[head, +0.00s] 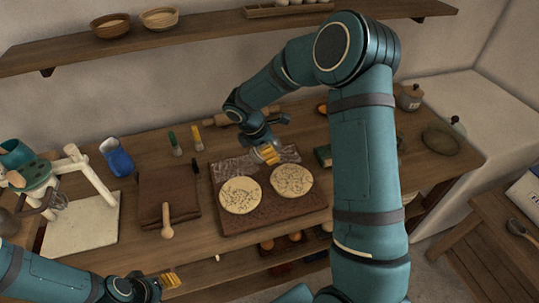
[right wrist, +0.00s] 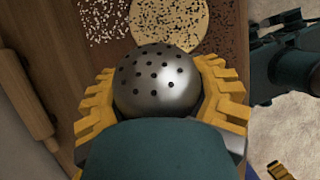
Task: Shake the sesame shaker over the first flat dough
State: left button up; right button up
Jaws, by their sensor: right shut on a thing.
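My right gripper (head: 268,153) is over the back part of the dark board (head: 222,222), behind the two flat doughs. In the right wrist view its yellow fingers are shut on the sesame shaker (right wrist: 157,82), whose domed metal top has several dark holes. The shaker is hard to make out in the head view. The left flat dough (head: 240,195) and right flat dough (head: 292,180) lie side by side, both with dark specks. A speckled dough (right wrist: 180,22) shows beyond the shaker top. My left gripper (head: 170,280) is low at the front; its opening is unclear.
A brown folded cloth (head: 182,188) with a wooden tool (head: 167,220) lies left of the board. A blue jug (head: 117,157) and a pale slab (head: 82,225) are farther left. A rolling pin (head: 222,119) lies at the back. A shelf (head: 185,37) runs along the wall above.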

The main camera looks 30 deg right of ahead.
jog(key=h, duration=0.2)
jog(key=g+h+b, duration=0.1)
jog(key=shift+r+h, duration=0.3)
jog(key=shift+h, duration=0.1)
jog(key=h, duration=0.1)
jog(key=g+h+b, duration=0.1)
jog(key=h, duration=0.1)
jog(key=shift+d+r, duration=0.1)
jog(key=shift+r, duration=0.25)
jog(key=shift+d+r+g+h+b, duration=0.1)
jog(key=shift+r+g+h+b, duration=0.25)
jog(key=shift+g+h+b, duration=0.45)
